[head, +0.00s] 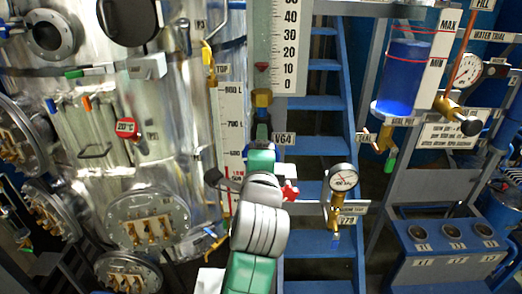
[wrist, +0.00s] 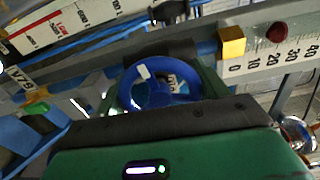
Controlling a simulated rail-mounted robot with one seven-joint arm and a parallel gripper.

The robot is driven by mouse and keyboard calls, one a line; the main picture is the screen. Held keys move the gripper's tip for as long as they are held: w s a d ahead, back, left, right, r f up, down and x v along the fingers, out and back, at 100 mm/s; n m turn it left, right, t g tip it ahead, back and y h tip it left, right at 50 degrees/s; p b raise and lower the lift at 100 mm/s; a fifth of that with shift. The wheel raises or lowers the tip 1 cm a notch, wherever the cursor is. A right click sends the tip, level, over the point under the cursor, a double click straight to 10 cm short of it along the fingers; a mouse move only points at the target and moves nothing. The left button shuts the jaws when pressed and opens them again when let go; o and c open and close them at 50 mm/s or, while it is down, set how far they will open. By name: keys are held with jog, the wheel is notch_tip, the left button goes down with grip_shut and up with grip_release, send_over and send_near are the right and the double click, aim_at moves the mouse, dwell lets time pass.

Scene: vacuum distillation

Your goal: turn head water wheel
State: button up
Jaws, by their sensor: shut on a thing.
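A blue hand wheel (wrist: 135,90) with a white mark on its rim shows in the middle of the wrist view. My gripper (wrist: 160,88) has its green and black fingers on either side of the wheel and is shut on it. In the head view my gripper (head: 262,140) reaches up beside the VG4 label (head: 284,139), below a brass fitting (head: 262,98). The lower edge of the wheel is hidden by the gripper body in the wrist view.
A red star-shaped knob (head: 290,190) is close to the right of my arm. A pressure gauge (head: 343,178) stands further right. The steel vessel (head: 190,130) with ports is on the left. Blue stairs (head: 318,102) rise behind. A blue-filled glass vessel (head: 402,78) hangs at upper right.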

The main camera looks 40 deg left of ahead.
jog(key=n, duration=0.3)
jog(key=shift+n, duration=0.3)
jog(key=n+b, duration=0.1)
jog(key=n, duration=0.2)
jog(key=shift+n, duration=0.3)
jog(key=n+b, duration=0.1)
jog(key=n, duration=0.2)
jog(key=shift+f+n, duration=0.1)
jog(key=shift+n, duration=0.3)
jog(key=n+b, duration=0.1)
jog(key=n, duration=0.3)
jog(key=n+b, duration=0.2)
jog(key=n, duration=0.4)
jog(key=shift+w+d+n, duration=0.1)
jog(key=shift+n, duration=0.3)
jog(key=n+b, duration=0.1)
jog(key=n, duration=0.4)
jog(key=shift+n+b, duration=0.3)
